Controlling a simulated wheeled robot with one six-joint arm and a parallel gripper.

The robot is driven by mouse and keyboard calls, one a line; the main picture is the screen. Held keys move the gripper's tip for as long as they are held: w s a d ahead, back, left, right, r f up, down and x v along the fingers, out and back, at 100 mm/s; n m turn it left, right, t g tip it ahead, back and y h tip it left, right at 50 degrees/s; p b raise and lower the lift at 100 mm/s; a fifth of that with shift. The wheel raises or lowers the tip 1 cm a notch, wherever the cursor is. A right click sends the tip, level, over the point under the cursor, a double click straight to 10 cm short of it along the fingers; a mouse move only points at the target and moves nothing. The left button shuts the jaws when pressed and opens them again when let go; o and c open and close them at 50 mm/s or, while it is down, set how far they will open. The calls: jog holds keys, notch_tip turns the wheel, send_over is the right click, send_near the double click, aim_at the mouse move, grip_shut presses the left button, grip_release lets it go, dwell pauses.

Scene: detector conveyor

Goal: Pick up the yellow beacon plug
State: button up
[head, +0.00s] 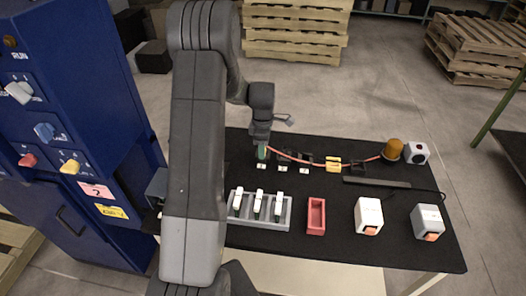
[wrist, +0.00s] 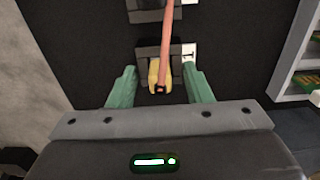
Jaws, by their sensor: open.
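The yellow beacon plug (wrist: 153,76) shows in the wrist view at the end of a red cable (wrist: 165,40), beside a dark socket-like block. I cannot tell whether it is seated there. My gripper (wrist: 161,88) is open, with one green finger on each side of the plug and a gap to each. In the head view my gripper (head: 262,152) points down at the left end of a row of small dark blocks on the black table; the plug is hidden there. The red cable runs right to an orange beacon (head: 393,148).
A yellow block (head: 333,164) and dark blocks line the cable. In front are a grey rack (head: 284,222) with white-topped vials, a red tray (head: 316,216) and two boxy devices (head: 368,215) (head: 427,222). A blue cabinet (head: 70,110) stands left.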

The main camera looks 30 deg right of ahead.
grip_shut()
jog(key=shift+r, duration=0.15)
